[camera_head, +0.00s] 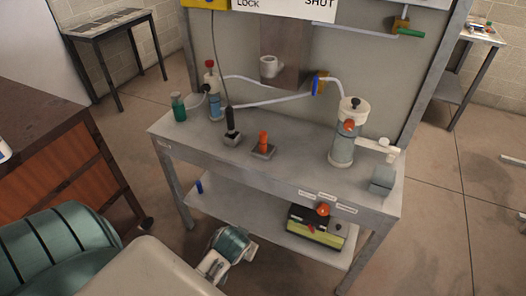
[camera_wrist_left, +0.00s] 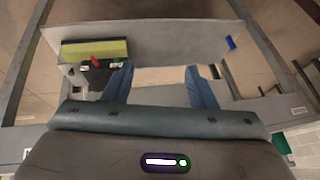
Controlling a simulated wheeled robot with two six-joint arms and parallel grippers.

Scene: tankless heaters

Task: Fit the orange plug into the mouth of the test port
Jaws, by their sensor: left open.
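The orange plug (camera_head: 263,138) stands upright in a small dark grey holder (camera_head: 264,151) on the grey bench top. I cannot tell for certain which fitting is the test port; a white pipe fitting (camera_head: 388,152) stands above a grey block (camera_head: 383,178) at the bench's right end. My left gripper's fingers show in the left wrist view (camera_wrist_left: 160,84), spread apart with nothing between them. In the head view my left arm's wrist is low in front of the bench, well below the plug; its fingertips are not clear there. My right gripper is in neither view.
A white-topped cylinder (camera_head: 343,145) with an orange knob and a black probe (camera_head: 232,128) in a block stand on the bench. The lower shelf (camera_head: 232,205) holds a yellow-green and black case (camera_head: 315,228) and a blue item (camera_head: 199,187).

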